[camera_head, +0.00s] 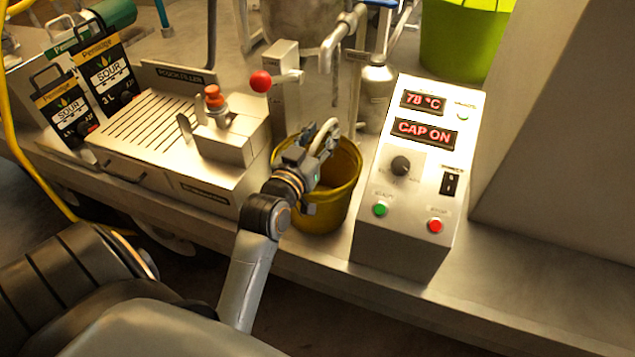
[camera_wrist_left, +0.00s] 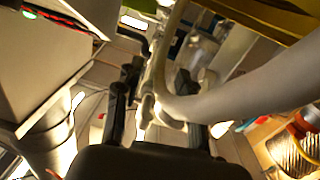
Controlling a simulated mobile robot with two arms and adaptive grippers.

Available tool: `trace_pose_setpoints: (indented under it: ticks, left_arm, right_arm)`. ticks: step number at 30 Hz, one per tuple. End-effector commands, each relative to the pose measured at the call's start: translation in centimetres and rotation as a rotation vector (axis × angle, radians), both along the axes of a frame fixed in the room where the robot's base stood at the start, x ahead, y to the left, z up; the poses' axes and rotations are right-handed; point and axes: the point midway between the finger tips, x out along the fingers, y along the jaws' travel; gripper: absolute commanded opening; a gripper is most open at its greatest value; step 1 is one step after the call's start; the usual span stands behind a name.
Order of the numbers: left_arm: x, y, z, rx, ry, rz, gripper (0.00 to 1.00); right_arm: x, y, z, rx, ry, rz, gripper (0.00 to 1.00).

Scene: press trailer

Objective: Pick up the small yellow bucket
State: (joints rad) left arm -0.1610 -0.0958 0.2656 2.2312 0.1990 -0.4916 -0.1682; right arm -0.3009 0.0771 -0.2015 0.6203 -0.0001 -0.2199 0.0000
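The small yellow bucket (camera_head: 336,206) stands upright on the metal counter, between the pouch filler and the control box. My left gripper (camera_head: 322,150) is at its near left rim, over the bucket's mouth, and hides part of the rim. A pale curved bar (camera_head: 327,132) rises beside the fingers; I cannot tell for sure whether it is the bucket's handle. In the left wrist view, the two dark fingers (camera_wrist_left: 158,115) stand apart, with a pale curved bar (camera_wrist_left: 250,95) running close by them. The fingers look open. I cannot tell whether they touch the bar. My right gripper is not in view.
The control box (camera_head: 405,240) stands close to the bucket's right. The pouch filler (camera_head: 225,150) is on its left, with a red-knobbed lever (camera_head: 262,81) behind. A metal pipe (camera_head: 335,45) hangs above. A larger lime-green bucket (camera_head: 460,40) stands at the back right.

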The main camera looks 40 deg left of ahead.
Motion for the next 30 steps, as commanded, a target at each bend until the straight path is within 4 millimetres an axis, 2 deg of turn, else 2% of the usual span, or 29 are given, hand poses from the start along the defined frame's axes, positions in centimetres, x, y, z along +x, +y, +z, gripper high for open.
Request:
trace_pose_setpoints:
  ticks: [3, 11, 17, 30]
  left_arm:
    - [1.08, 0.24, -0.02, 0.000, 0.001, 0.000, 0.39]
    - [1.28, 0.28, -0.09, 0.000, 0.001, 0.000, 0.39]
    - [1.26, 0.27, -0.09, 0.000, 0.001, 0.000, 0.01]
    - [1.26, 0.27, 0.09, 0.000, -0.001, 0.000, 0.00]
  right_arm:
    - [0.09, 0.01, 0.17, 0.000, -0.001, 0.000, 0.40]
    - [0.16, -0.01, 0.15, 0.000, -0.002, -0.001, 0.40]
    - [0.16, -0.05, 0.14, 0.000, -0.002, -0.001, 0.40]
    - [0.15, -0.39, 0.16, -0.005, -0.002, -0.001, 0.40]
